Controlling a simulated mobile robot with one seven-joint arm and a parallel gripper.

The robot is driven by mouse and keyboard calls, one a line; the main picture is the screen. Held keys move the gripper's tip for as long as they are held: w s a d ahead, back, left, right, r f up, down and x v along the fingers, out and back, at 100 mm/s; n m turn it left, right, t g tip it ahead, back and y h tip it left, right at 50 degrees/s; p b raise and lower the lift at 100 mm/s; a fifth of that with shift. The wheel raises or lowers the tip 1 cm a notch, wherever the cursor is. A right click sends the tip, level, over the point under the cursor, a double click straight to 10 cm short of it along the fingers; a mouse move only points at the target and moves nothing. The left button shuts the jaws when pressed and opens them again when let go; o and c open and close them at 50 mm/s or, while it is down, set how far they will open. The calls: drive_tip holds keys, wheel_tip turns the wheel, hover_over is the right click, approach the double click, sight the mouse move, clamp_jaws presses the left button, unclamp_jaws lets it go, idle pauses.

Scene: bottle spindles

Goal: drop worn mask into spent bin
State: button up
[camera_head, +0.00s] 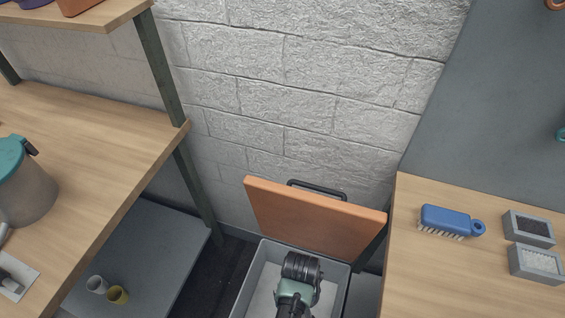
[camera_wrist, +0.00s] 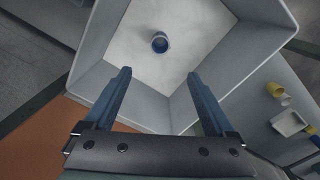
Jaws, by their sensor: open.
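The bin is a light grey box (camera_head: 262,270) with its orange lid (camera_head: 315,220) standing open at the back. My gripper's wrist (camera_head: 299,268) is over the bin in the head view, hiding part of its inside. In the wrist view my gripper (camera_wrist: 158,75) points down into the bin (camera_wrist: 262,40), its two blue fingers wide apart with nothing between them. A small round blue-rimmed object (camera_wrist: 160,42) rests on the bin's pale floor, beyond the fingertips. I cannot tell whether it is the worn mask; no other mask shows.
A wooden bench (camera_head: 90,130) with a grey, teal-lidded container (camera_head: 28,190) stands left. The right bench (camera_head: 430,270) holds a blue brush (camera_head: 450,220) and small grey trays (camera_head: 536,262).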

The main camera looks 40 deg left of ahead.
wheel_tip(320, 180, up, 13)
drive_tip(key=p, duration=0.1)
drive_tip(key=shift+f+p, duration=0.2)
drive_tip(key=shift+p, duration=0.15)
